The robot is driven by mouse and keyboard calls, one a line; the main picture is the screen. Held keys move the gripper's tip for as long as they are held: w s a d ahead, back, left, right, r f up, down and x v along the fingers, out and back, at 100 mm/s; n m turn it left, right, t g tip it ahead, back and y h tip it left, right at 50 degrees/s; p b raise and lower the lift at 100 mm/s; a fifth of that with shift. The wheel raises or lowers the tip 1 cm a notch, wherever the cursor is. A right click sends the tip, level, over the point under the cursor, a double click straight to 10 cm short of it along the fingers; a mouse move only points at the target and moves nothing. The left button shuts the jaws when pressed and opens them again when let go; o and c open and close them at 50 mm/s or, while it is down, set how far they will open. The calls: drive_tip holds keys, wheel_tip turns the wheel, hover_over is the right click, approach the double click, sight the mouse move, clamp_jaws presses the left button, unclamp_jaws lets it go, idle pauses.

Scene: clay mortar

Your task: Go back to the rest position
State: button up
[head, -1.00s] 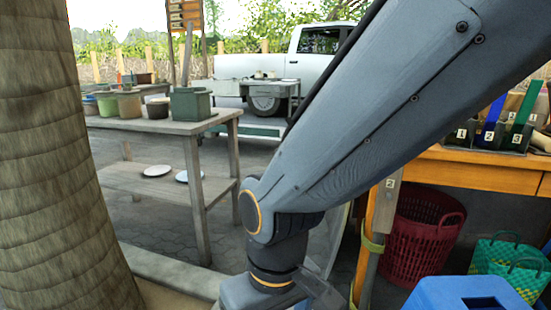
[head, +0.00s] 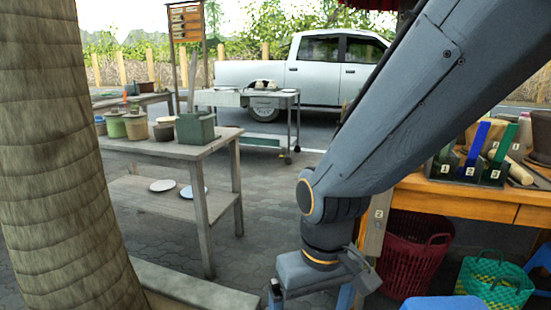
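My arm reaches down from the upper right across the head view. My gripper (head: 315,277) hangs at the bottom middle of the picture, in front of the paved ground. Its lower end is cut off by the frame edge, so the fingertips and the gap between them do not show clearly. I see nothing held in the part that shows.
A grey wooden table (head: 222,140) with several pots stands at left, behind a thick trunk (head: 60,160). An orange workbench (head: 455,200) with numbered holders is at right, a red basket (head: 412,245) and green basket (head: 497,280) below. A white truck (head: 300,72) stands behind. Paving between is open.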

drive_tip(key=s+d+r+m+p, duration=0.2)
drive_tip(key=d+r+m+p, duration=0.1)
drive_tip(key=d+r+p, duration=1)
wheel_tip(320, 180, up, 3)
drive_tip(key=p, duration=0.3)
drive_tip(key=shift+m+h+p, duration=0.3)
drive_tip(key=shift+m+p, duration=0.05)
drive_tip(key=shift+m, duration=0.05)
drive_tip(key=shift+s+d, duration=0.1)
